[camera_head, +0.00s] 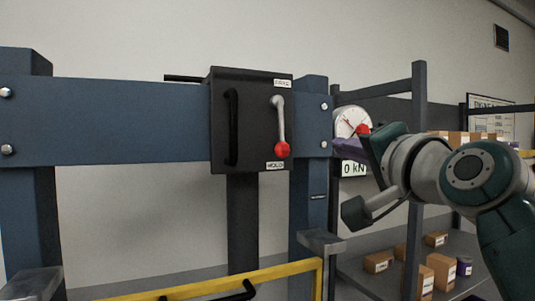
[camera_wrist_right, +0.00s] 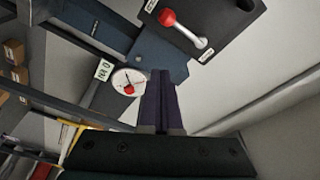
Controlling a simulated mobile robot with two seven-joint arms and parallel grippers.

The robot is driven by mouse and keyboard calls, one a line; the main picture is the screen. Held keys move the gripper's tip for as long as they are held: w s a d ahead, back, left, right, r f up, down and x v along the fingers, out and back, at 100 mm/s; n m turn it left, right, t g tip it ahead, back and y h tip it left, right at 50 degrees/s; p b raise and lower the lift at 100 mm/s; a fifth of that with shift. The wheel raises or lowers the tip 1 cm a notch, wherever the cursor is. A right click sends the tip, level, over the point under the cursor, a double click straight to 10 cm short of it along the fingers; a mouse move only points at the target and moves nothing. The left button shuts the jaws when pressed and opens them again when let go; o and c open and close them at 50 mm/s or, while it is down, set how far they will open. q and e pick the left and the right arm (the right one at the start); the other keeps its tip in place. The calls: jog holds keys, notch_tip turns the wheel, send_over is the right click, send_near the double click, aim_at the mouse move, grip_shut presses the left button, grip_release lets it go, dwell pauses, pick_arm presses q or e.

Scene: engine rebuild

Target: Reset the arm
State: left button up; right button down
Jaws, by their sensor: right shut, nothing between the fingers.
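My right gripper (camera_head: 343,149) is raised at the right of the head view, with its purple fingers pointing left. Its fingers are together and empty; they also show in the right wrist view (camera_wrist_right: 162,82). The lever (camera_head: 280,125) with a red knob is on a black box and hangs down, knob at the lower end. The right fingertips are to the right of the lever, apart from it. The lever also shows in the right wrist view (camera_wrist_right: 184,29). My left gripper is not in view.
The black box (camera_head: 222,150) is mounted on a blue frame (camera_head: 120,120). A dial gauge (camera_head: 348,120) is just behind my right fingers, above a display reading 0 kN (camera_head: 354,169). A yellow bar (camera_head: 210,286) runs along the bottom. Shelves with boxes (camera_head: 440,268) stand at the right.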

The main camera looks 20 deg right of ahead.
jog(key=shift+s+f, duration=0.1)
dwell(0.4)
jog(key=s+a+f+n+g+y+p, duration=0.35)
jog(key=s+f+n+g, duration=0.2)
jog(key=f, duration=0.35)
jog(key=s+a+f+n+g+p, duration=0.1)
jog(key=s+f+n+g, duration=0.2)
jog(key=s, duration=0.5)
jog(key=s+a+f+n+g+h+p, duration=0.1)
jog(key=s+a+f+n+g+p, duration=0.1)
jog(key=s+f, duration=0.3)
jog(key=s+a+f+n+g+p, duration=0.1)
jog(key=s+f+n+g, duration=0.3)
jog(key=s, duration=0.8)
jog(key=shift+s+a+n+g, duration=0.35)
jog(key=shift+a+g, duration=0.1)
jog(key=shift+a, duration=0.1)
